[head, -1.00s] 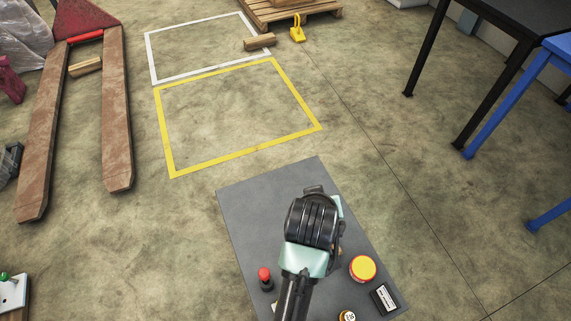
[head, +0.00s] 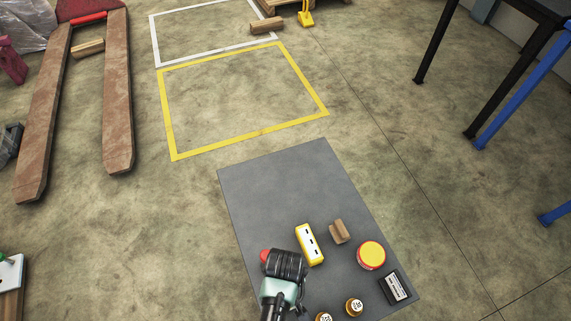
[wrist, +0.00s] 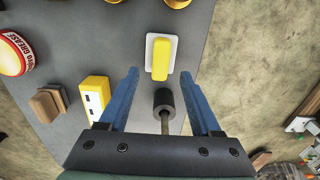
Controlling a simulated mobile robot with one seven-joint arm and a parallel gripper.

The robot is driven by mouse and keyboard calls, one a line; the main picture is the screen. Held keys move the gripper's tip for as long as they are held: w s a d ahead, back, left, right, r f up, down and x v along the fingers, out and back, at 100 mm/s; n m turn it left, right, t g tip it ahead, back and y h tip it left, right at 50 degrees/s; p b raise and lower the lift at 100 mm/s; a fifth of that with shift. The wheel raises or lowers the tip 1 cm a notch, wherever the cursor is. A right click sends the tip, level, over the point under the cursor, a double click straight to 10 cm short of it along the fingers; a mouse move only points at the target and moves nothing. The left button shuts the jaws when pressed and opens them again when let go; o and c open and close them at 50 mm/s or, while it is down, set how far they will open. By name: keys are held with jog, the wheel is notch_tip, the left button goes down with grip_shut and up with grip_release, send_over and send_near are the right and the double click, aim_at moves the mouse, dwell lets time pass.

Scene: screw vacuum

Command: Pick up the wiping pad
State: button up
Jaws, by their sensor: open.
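The wiping pad looks to be the white plate with a yellow block on top (wrist: 160,57). It lies on the grey mat (head: 270,175), just ahead of my fingertips in the wrist view. My gripper (wrist: 161,84) is open, its two blue fingers apart and nothing clasped between them. A dark cylinder on a thin shaft (wrist: 164,102) shows between the fingers; I cannot tell what it belongs to. In the head view my gripper (head: 285,265) is over the mat's near left part, and the pad is hidden behind my arm.
Near the pad are a yellow slotted box (head: 310,244), a brown block (head: 340,231), a red-and-yellow tin (head: 371,254), a dark labelled box (head: 396,287) and amber bottles (head: 354,307). A red-topped item (head: 265,256) is partly behind my gripper. The mat's far half is clear.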

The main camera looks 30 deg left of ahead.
jog(key=f, duration=0.1)
jog(key=f+b, duration=0.1)
jog(key=f, duration=0.1)
jog(key=f+b, duration=0.1)
jog(key=f, duration=0.1)
jog(key=shift+s+d, duration=0.25)
jog(key=shift+d, duration=0.05)
grip_shut()
